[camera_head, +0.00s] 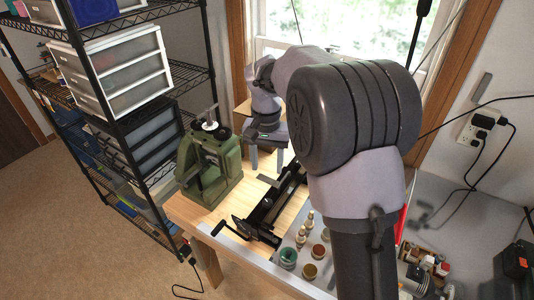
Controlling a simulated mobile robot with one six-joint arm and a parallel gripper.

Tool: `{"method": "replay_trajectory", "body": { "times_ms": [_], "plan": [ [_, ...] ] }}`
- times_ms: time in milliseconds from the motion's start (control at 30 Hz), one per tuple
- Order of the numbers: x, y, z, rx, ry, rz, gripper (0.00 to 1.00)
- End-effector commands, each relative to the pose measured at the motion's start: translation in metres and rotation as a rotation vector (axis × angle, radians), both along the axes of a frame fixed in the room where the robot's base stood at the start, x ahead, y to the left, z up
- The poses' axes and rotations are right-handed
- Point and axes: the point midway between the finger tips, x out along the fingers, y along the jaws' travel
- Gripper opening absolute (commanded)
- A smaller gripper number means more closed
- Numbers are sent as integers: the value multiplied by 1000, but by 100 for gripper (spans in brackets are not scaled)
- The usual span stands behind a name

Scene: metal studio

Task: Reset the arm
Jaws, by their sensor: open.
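My arm rises large in the foreground at the right and bends back toward the window. My gripper (267,160) is at the far end, beside the green machine and above the wooden workbench (190,215). Its fingers point down and stand apart, with nothing seen between them. Part of the wrist is hidden behind my own arm link.
The green machine (211,167) stands at the bench's left. A black metal device (268,205) lies right of it. Small bottles (309,219) and a green jar (288,257) stand near the front. A black wire shelf (113,120) with drawers (122,75) is at left. Cables hang at right.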

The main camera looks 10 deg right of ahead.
Motion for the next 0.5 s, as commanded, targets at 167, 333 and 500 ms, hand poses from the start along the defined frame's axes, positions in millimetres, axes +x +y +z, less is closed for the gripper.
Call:
{"method": "replay_trajectory", "body": {
  "times_ms": [167,333,500],
  "plan": [
    [0,0,20,0,0,0,50],
    [0,0,20,0,1,0,50],
    [0,0,20,0,1,0,50]
  ]
}}
